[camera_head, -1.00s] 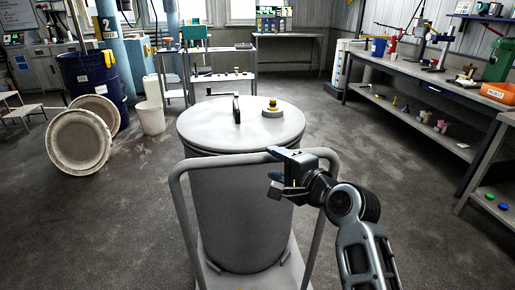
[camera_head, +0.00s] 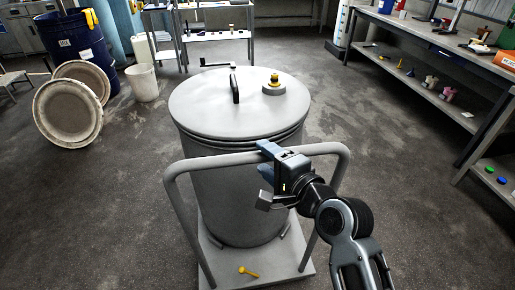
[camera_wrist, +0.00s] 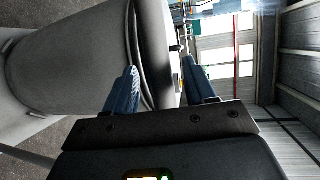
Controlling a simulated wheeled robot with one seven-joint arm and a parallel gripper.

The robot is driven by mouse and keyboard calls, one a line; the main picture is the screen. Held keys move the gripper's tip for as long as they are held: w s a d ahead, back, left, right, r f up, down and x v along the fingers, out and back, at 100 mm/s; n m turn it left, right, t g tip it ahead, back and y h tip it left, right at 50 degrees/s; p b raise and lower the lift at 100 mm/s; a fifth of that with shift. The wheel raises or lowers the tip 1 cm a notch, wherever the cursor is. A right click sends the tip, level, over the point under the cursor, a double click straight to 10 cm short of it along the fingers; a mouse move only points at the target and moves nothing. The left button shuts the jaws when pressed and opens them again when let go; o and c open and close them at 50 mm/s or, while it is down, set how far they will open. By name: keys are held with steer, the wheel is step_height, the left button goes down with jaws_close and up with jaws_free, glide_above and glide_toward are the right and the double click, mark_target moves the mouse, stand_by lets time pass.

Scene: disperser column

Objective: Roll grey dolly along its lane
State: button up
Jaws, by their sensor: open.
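The grey dolly (camera_head: 212,262) carries a large grey lidded drum (camera_head: 235,190) on its deck. The dolly's tubular push handle (camera_head: 215,157) stands on the near side of the drum. My gripper (camera_head: 264,163) is open at the middle of the handle's top bar. One blue finger is at the upper side of the bar and the other lies lower. In the wrist view both blue fingers (camera_wrist: 158,88) are apart, with a grey curved surface passing between them.
A yellow pin-like piece (camera_head: 248,271) lies on the near deck. Round lids (camera_head: 68,112), a blue barrel (camera_head: 75,40) and a white bucket (camera_head: 143,83) stand at left. A workbench (camera_head: 432,42) with a lower shelf runs along the right. The floor around the dolly is clear.

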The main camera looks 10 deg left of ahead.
steer(key=shift+x, duration=1.95)
steer(key=shift+c, duration=0.4)
jaws_close()
